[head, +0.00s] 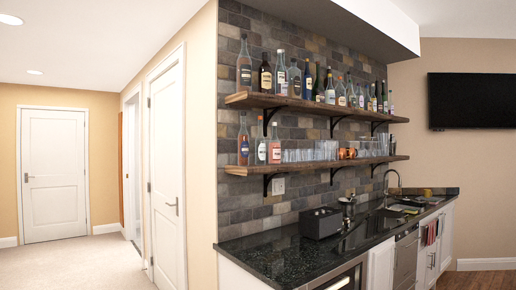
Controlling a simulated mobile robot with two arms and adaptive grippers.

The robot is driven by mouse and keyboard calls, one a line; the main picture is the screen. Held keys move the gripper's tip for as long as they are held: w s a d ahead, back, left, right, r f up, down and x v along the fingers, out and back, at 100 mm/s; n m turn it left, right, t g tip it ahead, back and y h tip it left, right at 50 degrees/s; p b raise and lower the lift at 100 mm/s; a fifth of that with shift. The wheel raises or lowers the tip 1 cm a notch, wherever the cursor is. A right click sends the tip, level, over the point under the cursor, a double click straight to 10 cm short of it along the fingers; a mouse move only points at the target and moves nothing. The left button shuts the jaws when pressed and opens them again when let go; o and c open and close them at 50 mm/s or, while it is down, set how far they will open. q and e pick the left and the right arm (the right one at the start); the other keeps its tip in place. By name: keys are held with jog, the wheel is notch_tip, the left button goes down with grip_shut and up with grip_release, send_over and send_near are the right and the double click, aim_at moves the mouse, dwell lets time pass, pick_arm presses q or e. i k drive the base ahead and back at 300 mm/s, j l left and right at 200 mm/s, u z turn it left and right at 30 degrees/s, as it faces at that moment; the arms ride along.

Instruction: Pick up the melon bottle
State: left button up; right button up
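Many bottles stand upright on two wooden shelves. The upper shelf (300,103) holds a long row, among them a clear bottle (244,65) at the left end, a dark bottle (265,74) beside it and a dark green bottle (318,86) near the middle. The lower shelf (310,164) holds a bottle with an orange label (243,146), a clear bottle (261,146) and a pinkish-red bottle (276,146) at its left end. The labels are too small to read, so I cannot tell which bottle is the melon one. Neither of my grippers shows.
Glasses (322,150) and copper-coloured cups (347,153) share the lower shelf. Below is a black counter (285,255) with a dark box (320,222) and a sink tap (393,182). White doors (167,180) stand left; the carpeted floor (80,265) there is clear.

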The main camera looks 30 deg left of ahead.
aim_at(260, 142)
jog(key=i+j+u, duration=0.2)
jog(key=i+j, duration=0.2)
jog(key=j, duration=0.3)
jog(key=i+j+u, duration=0.2)
jog(key=i+j, duration=0.25)
jog(key=j, duration=0.2)
jog(key=i+j+u, duration=0.15)
jog(key=i+j, duration=0.35)
jog(key=j, duration=0.1)
